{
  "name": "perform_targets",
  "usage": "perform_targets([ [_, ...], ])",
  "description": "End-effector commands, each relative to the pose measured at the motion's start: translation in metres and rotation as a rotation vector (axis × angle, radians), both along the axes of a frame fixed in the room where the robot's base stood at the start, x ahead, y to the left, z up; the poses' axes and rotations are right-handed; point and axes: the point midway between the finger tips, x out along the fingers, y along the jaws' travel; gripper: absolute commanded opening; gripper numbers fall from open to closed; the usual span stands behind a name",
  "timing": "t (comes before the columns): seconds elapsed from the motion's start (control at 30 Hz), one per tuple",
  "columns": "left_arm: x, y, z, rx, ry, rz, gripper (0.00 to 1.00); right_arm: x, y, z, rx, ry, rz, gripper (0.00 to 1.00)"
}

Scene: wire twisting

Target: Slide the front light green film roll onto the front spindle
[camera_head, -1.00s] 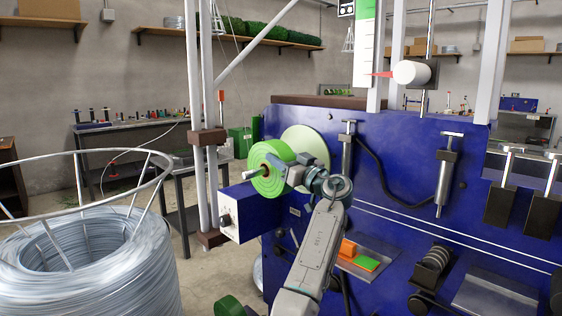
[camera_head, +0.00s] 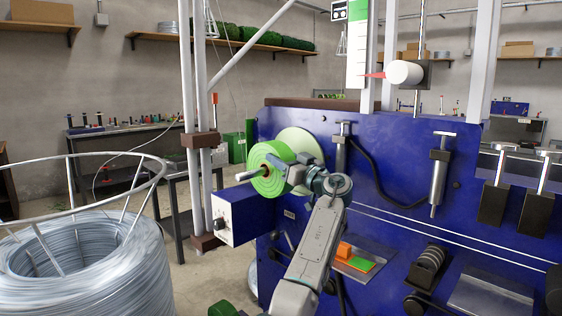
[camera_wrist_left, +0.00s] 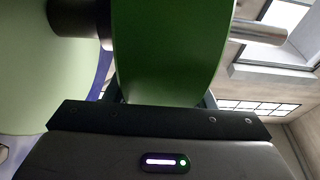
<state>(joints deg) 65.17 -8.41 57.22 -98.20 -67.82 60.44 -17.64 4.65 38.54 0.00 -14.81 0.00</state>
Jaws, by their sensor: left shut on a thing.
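The light green film roll (camera_head: 273,184) is in the middle of the head view, beside a pale green disc (camera_head: 300,142) on the blue machine. My left gripper (camera_head: 298,178) is shut on the roll from its right side. The front spindle (camera_head: 248,175) sticks out of the roll's core to the left, so the roll sits around it. In the left wrist view the roll (camera_wrist_left: 165,50) fills the middle, with the bare metal spindle end (camera_wrist_left: 262,32) at right and a dark hub (camera_wrist_left: 80,18) and the pale disc (camera_wrist_left: 35,70) at left. My right gripper is out of view.
A blue box (camera_head: 240,216) with a dial sits just below the roll. Another green roll (camera_head: 222,309) is partly cut off at the bottom edge. A large wire coil (camera_head: 90,275) stands at the left. Grey posts (camera_head: 201,140) rise left of the spindle.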

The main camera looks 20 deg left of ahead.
Motion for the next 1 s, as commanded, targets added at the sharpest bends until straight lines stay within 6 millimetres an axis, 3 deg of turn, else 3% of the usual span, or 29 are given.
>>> perform_targets([
  [0.4, 0.008, -0.004, 0.002, 0.002, -0.003, 0.0, 0.0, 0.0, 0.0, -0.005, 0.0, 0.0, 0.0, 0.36],
  [0.43, 0.008, -0.004, 0.003, 0.002, -0.003, 0.0, 0.52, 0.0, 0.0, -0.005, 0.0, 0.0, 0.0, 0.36],
  [0.57, 0.008, -0.004, 0.002, 0.002, -0.003, 0.0, 0.75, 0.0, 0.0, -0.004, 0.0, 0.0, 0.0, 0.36],
  [0.87, 0.008, -0.005, -0.002, -0.001, 0.003, 0.0, 0.75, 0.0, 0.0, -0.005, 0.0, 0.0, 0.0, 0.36],
  [1.0, 0.003, -0.018, -0.007, -0.002, 0.001, -0.003, 0.75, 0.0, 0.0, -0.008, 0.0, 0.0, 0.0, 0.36],
])
